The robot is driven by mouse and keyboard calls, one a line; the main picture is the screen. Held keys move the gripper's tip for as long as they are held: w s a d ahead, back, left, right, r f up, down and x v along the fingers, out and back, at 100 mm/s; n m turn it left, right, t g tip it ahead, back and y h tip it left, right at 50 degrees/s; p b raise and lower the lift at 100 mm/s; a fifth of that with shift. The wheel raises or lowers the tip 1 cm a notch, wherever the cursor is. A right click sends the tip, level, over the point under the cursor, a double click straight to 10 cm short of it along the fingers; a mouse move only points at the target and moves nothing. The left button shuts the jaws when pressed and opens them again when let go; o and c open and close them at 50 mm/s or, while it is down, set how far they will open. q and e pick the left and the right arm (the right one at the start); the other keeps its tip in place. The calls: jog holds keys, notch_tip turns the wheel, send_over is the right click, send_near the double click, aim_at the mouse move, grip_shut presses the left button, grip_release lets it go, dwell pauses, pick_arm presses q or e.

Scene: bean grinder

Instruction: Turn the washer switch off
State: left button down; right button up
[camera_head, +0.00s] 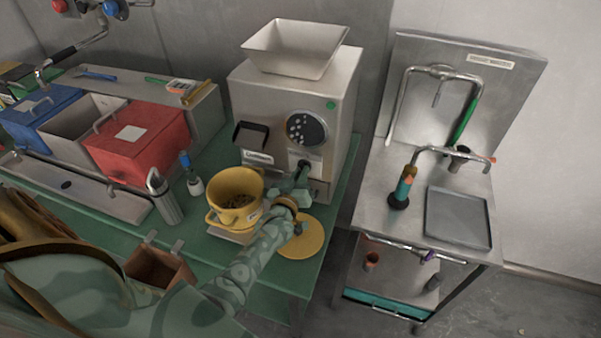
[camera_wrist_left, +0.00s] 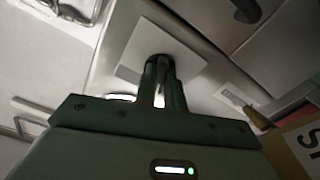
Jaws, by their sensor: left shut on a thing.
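The dark switch knob (camera_head: 304,164) sits on a pale plate on the front of the grey machine (camera_head: 335,100), below a round dark dial. My left gripper (camera_head: 300,180) reaches up to this knob from below and is shut on it. In the left wrist view the two fingers (camera_wrist_left: 162,88) close around the dark knob (camera_wrist_left: 158,62), in front of the square pale plate (camera_wrist_left: 140,50). The fingers hide part of the knob, so its exact turn is hard to tell. My right gripper is not in view.
A yellow pot (camera_head: 236,190) stands just left of my left gripper, and a yellow disc (camera_head: 303,240) lies below it. A steel flask (camera_head: 164,197) and a red box (camera_head: 140,140) are further left. A steel sink stand (camera_head: 400,215) with taps is at right, past a gap.

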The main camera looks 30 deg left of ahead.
pick_arm(q)
jog(key=shift+m, duration=1.9)
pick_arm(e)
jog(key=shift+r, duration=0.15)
pick_arm(q)
jog(key=shift+f, duration=0.1)
jog(key=c, duration=1.5)
grip_release()
